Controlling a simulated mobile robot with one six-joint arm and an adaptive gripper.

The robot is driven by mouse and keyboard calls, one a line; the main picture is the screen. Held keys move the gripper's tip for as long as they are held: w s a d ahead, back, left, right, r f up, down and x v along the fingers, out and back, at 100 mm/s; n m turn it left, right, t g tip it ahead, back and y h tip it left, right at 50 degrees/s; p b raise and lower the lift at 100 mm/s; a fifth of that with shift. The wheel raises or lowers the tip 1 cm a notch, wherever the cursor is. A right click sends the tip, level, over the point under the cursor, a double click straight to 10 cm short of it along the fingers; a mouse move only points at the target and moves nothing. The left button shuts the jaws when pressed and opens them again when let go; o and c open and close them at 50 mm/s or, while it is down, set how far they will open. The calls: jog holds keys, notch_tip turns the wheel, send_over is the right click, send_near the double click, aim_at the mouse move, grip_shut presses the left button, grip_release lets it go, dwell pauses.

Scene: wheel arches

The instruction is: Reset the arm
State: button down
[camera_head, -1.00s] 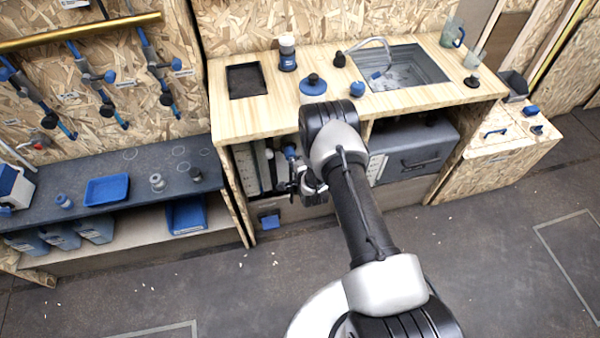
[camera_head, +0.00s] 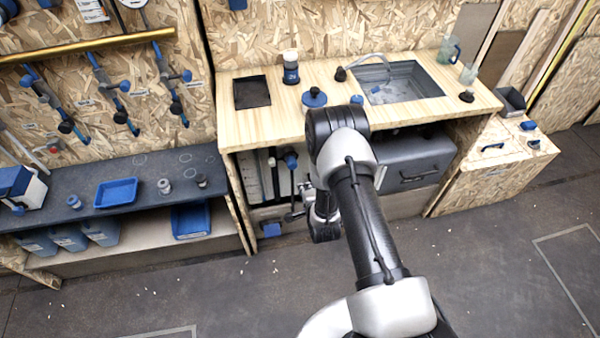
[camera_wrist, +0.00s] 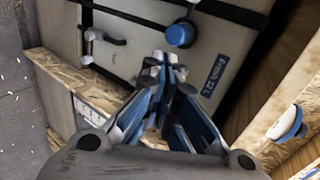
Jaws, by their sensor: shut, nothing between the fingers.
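My gripper (camera_wrist: 165,75) is shut and empty in the wrist view, its fingertips close together. They point towards a pale container (camera_wrist: 130,50) with a blue round cap (camera_wrist: 180,34) and a blue label. I cannot tell whether the tips touch it. In the head view my arm reaches down in front of the wooden counter (camera_head: 290,118). Its wrist hangs before the open bay under the counter, and the fingers are mostly hidden or too small to make out.
On the counter are a sink (camera_head: 400,82), a black recess (camera_head: 252,92) and a blue-based knob (camera_head: 314,97). A dark shelf (camera_head: 140,210) with a blue tray (camera_head: 116,192) stands left. A grey case (camera_head: 412,160) sits under the sink. The floor in front is clear.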

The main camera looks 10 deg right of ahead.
jog(key=w+r+n+g, duration=0.2)
jog(key=w+r+n, duration=0.15)
jog(key=r, duration=1.15)
jog(key=s+r+n+g, duration=0.1)
jog(key=s+r+n, duration=0.45)
jog(key=r, duration=0.85)
jog(key=s+r+n+g, duration=0.2)
jog(key=s+r+n, duration=0.2)
jog(key=s+r, duration=0.75)
jog(key=s+a+r+n+g, duration=0.1)
jog(key=s+n, duration=0.4)
jog(key=s, duration=1.6)
jog(key=shift+r+g, duration=0.6)
jog(key=shift+g, duration=0.1)
